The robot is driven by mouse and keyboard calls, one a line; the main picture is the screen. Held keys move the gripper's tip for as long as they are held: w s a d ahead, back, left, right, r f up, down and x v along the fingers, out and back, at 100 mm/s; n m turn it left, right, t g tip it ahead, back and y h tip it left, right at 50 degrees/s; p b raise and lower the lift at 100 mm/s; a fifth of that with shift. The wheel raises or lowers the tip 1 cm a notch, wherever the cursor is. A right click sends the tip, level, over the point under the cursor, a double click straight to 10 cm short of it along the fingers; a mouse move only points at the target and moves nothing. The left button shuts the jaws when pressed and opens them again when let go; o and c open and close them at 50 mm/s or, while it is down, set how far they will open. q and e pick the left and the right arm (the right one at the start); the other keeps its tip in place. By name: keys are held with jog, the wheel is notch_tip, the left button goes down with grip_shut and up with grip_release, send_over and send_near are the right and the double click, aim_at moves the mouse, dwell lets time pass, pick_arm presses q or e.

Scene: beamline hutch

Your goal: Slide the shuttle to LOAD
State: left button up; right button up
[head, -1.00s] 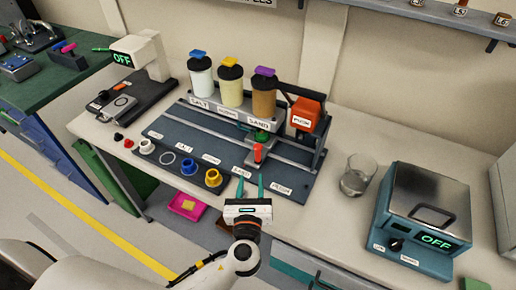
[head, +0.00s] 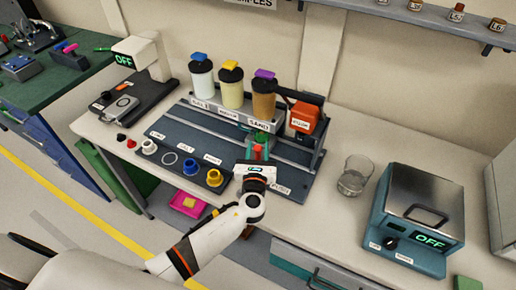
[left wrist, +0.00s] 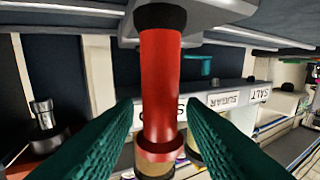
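The shuttle has an upright red handle (head: 258,153) and a green part (head: 261,138) behind it. It sits on the rails of the dark dispenser bench (head: 200,128), in front of the brown SAND hopper (head: 264,100). My left gripper (head: 257,166) is at the handle. In the left wrist view the red handle (left wrist: 161,85) stands between my open teal fingers (left wrist: 160,120), with gaps on both sides. A row of small labels runs along the bench front; the leftmost label (head: 157,134) is too small to read surely. My right gripper is not in view.
White (head: 202,80) and yellow (head: 231,85) hoppers stand left of the brown one. An orange push block (head: 304,117) is at the rail's right end. Coloured rings (head: 189,167) lie along the front. A glass beaker (head: 354,177) and a teal device (head: 415,215) stand to the right.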

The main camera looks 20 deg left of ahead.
pick_arm(q)
grip_shut()
jog(key=a, duration=0.6)
jog(key=w+a+b, duration=0.1)
jog(key=a, duration=0.5)
jog(key=w+a+b, duration=0.1)
jog(key=a, duration=0.4)
jog(key=shift+w+a+f, duration=0.1)
jog(key=shift+w+a, duration=0.15)
jog(key=shift+a, duration=0.15)
jog(key=a+b, duration=0.2)
jog(key=a, duration=0.3)
jog(key=w+a+b, duration=0.1)
jog(key=a+b, duration=0.2)
jog(key=a, duration=0.2)
jog(key=w+a+b, duration=0.1)
jog(key=a+b, duration=0.1)
jog(key=a, duration=0.4)
jog(key=shift+w, duration=0.1)
jog(key=shift+w+a+b, duration=0.1)
jog(key=shift+a+b, duration=0.35)
jog(key=shift+a, duration=0.1)
jog(key=shift+r, duration=0.2)
jog(key=shift+a, duration=0.1)
